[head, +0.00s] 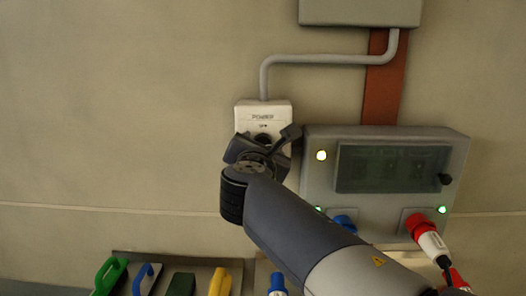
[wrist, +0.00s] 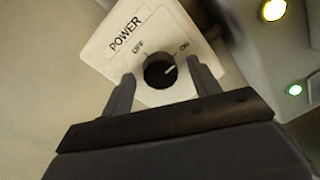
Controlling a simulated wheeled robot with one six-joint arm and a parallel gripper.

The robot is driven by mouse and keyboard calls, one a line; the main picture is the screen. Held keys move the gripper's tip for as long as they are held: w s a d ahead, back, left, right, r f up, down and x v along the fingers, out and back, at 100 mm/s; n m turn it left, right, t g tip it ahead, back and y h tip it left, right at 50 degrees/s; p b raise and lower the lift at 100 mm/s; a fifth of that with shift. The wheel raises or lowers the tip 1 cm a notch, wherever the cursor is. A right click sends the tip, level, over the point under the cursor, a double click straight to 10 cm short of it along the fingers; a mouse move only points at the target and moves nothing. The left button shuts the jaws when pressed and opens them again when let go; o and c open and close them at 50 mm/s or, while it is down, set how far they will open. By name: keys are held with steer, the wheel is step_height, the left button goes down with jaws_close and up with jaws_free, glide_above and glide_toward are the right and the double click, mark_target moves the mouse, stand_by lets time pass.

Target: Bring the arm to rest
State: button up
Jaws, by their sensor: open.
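My arm reaches up from the lower right in the head view, and my gripper (head: 270,145) is in front of a white power switch box (head: 262,108) on the wall. In the wrist view my gripper (wrist: 163,85) is open, with one finger on each side of the black round knob (wrist: 160,71). The knob's white mark points toward the ON label. The fingers look apart from the knob; how far they stand from the box face I cannot tell. In the head view my gripper and wrist hide the lower part of the box.
A grey panel (head: 315,180) with a dark window and lit lamps is close on the right, with a red plug (head: 428,238) and a blue one (head: 344,222). A grey conduit (head: 325,59) runs above. Coloured handles (head: 110,274) are low left. The wall at left is clear.

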steer(key=n+p, duration=0.1)
steer(key=n, duration=0.1)
steer(key=n+p, duration=0.1)
steer(key=n, duration=0.1)
steer(key=s+n+p, duration=0.1)
steer(key=n, duration=0.2)
steer(key=shift+a+p, duration=0.15)
steer(key=shift+p, duration=0.25)
steer(key=shift+f, duration=0.1)
